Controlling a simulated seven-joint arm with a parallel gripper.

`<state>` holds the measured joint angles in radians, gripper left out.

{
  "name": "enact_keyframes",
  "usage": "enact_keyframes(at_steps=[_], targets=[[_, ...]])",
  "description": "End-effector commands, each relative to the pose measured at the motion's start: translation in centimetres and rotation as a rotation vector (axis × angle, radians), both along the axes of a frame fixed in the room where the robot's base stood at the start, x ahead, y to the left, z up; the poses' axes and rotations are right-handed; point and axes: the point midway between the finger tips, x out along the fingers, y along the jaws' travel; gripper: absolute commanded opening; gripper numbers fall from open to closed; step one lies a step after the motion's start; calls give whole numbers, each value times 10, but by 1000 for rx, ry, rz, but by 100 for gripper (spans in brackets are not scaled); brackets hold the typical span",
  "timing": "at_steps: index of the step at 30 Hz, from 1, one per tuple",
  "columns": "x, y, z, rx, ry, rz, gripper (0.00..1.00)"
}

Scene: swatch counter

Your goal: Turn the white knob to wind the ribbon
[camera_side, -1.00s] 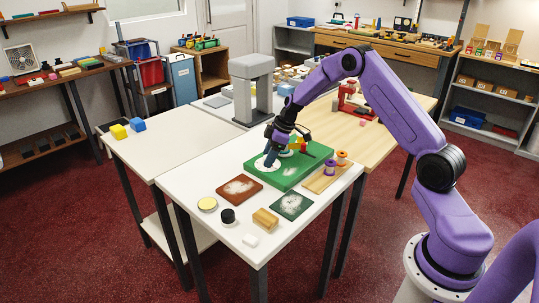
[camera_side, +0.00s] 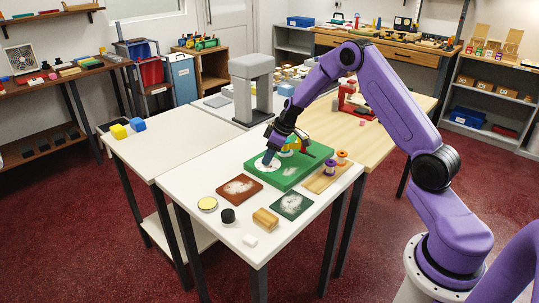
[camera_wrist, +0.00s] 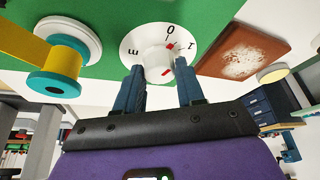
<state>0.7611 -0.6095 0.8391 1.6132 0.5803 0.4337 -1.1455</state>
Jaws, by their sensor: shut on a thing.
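The green board (camera_side: 290,177) lies on the white table, with a round white dial (camera_wrist: 132,45) on it. The dial bears printed figures and red marks. The white knob (camera_wrist: 154,60) stands at the dial's middle. My gripper (camera_side: 267,161) points down at the dial, and its blue fingers are shut on the knob from both sides. The fingers also show in the wrist view (camera_wrist: 160,76) and hide part of the knob. A teal spool (camera_wrist: 55,86) with yellow ribbon (camera_wrist: 24,45) on it stands on the board beside the dial.
Close by on the table lie a reddish-brown plate (camera_side: 239,189), a dark green plate (camera_side: 292,205), a wooden block (camera_side: 265,219), a black cylinder (camera_side: 228,215) and a yellow-topped disc (camera_side: 207,204). A wooden strip with small spools (camera_side: 318,182) lies right of the board. A grey arch (camera_side: 252,90) stands behind.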

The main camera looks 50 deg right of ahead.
Motion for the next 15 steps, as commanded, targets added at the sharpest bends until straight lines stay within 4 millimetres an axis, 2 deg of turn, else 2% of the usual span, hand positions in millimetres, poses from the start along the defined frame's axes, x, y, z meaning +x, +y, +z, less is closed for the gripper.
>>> enact_keyframes(at_steps=[15], targets=[[-1,4,1,-1,0,-426,8]])
